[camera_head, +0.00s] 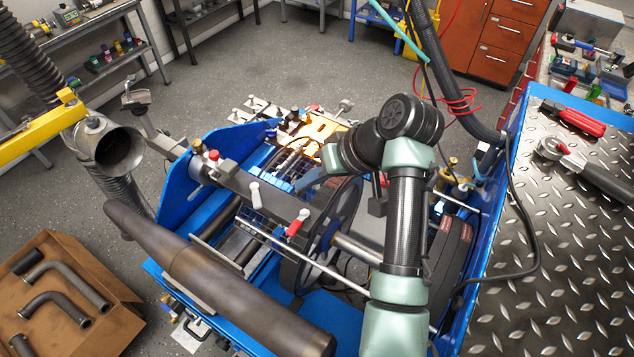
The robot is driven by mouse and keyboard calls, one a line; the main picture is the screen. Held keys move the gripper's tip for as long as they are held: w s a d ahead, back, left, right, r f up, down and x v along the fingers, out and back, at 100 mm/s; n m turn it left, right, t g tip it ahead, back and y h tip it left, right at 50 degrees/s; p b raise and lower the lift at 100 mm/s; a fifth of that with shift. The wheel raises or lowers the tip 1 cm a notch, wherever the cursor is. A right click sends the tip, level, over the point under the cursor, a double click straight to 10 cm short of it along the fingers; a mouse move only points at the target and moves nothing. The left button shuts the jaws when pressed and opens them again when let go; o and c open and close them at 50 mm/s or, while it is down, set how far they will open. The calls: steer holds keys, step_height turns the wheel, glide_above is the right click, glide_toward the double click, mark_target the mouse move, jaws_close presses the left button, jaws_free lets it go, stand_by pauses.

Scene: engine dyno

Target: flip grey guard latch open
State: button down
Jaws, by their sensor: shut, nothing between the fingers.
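A light grey lever latch (255,192) stands up from the dark grey bar across the blue engine rig, left of centre. It is the likely guard latch, but its exact position is hard to tell. A second latch with a red grip (298,222) is on the same bar to its right. My arm reaches over the rig from the lower right and bends down to the left.
A large exhaust pipe (225,285) crosses the rig's front left. A black flywheel (335,222) and shaft lie below my arm. A diamond-plate bench (545,270) with tools is at right. A cardboard box (62,310) of pipes is at lower left. Cables hang at upper right.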

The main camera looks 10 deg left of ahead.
mark_target(264, 198)
steer(key=b+x, duration=0.3)
steer(key=x, duration=0.2)
steer(key=shift+s+d+f, duration=0.1)
steer(key=shift+d, duration=0.05)
steer(key=shift+s+a+r+p, duration=0.1)
steer(key=shift+s+a, duration=0.2)
steer(key=shift+a, duration=0.3)
steer(key=shift+s+a+r+p, duration=0.15)
steer(key=shift+s+a, duration=0.15)
steer(key=shift+a, duration=0.3)
steer(key=shift+s+a+r+p, duration=0.1)
steer(key=shift+s+a, duration=0.2)
steer(key=shift+a, duration=0.35)
steer(key=shift+f, duration=0.1)
steer(key=shift+w, duration=0.1)
